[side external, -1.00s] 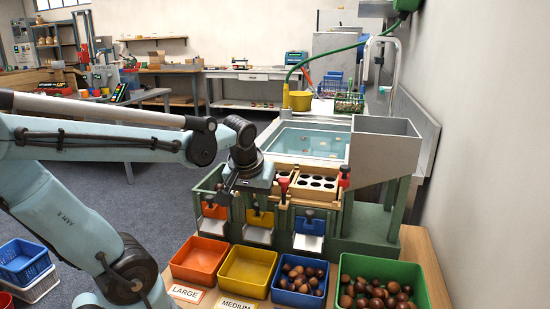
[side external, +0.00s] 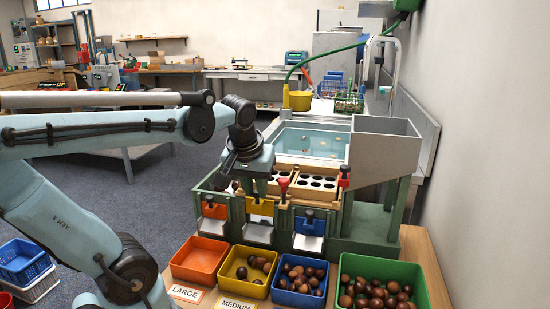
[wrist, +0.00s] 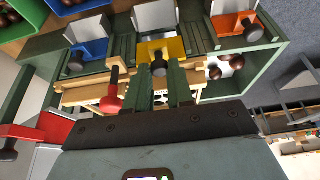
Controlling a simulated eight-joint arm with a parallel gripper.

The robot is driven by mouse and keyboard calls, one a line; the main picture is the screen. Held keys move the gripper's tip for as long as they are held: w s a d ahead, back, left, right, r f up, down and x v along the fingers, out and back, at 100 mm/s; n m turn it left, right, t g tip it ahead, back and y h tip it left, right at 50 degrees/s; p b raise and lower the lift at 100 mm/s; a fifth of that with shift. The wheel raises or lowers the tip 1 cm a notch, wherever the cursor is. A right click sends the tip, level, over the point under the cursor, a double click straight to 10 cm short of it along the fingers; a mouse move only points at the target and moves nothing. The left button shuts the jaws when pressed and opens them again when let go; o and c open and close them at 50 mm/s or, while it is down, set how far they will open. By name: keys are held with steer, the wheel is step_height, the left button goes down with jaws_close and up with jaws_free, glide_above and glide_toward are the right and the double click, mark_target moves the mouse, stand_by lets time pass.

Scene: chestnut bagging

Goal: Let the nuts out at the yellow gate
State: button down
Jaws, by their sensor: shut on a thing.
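The yellow gate (side external: 262,208) sits raised above its metal chute (side external: 259,234) in the sorter's front. In the wrist view, the yellow gate (wrist: 174,46) has a dark knob (wrist: 158,69) between my fingertips. My gripper (wrist: 159,75) is shut on that knob; the side view shows my gripper (side external: 257,194) right above the gate, partly hiding it. The yellow bin (side external: 233,281) below the chute holds several brown nuts (side external: 258,263). How many nuts stay behind the gate is hidden.
The orange gate (side external: 216,211) and blue gate (side external: 310,226) flank the yellow one. The orange bin (side external: 190,268) is empty; the blue bin (side external: 283,294) and green bin (side external: 425,292) hold nuts. A red-topped handle (side external: 283,184) stands close to my gripper's right.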

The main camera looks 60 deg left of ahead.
steer(key=c, duration=1)
jaws_free()
steer(key=shift+r, duration=0.1)
steer(key=v, duration=1.2)
steer(key=w+d+f+m+t+h, duration=0.1)
steer(key=d+f+m, duration=0.2)
steer(key=f, duration=0.2)
steer(key=w+d+f+m+t+h, duration=0.1)
steer(key=w+d+f+m, duration=0.1)
steer(key=f, duration=0.3)
steer(key=w+d+f+m+t+h, duration=0.1)
steer(key=d+f+m+t, duration=0.1)
steer(key=d+f+m, duration=0.2)
steer(key=shift+w+d+f, duration=0.2)
steer(key=shift+w+f, duration=0.15)
steer(key=shift+f, duration=0.35)
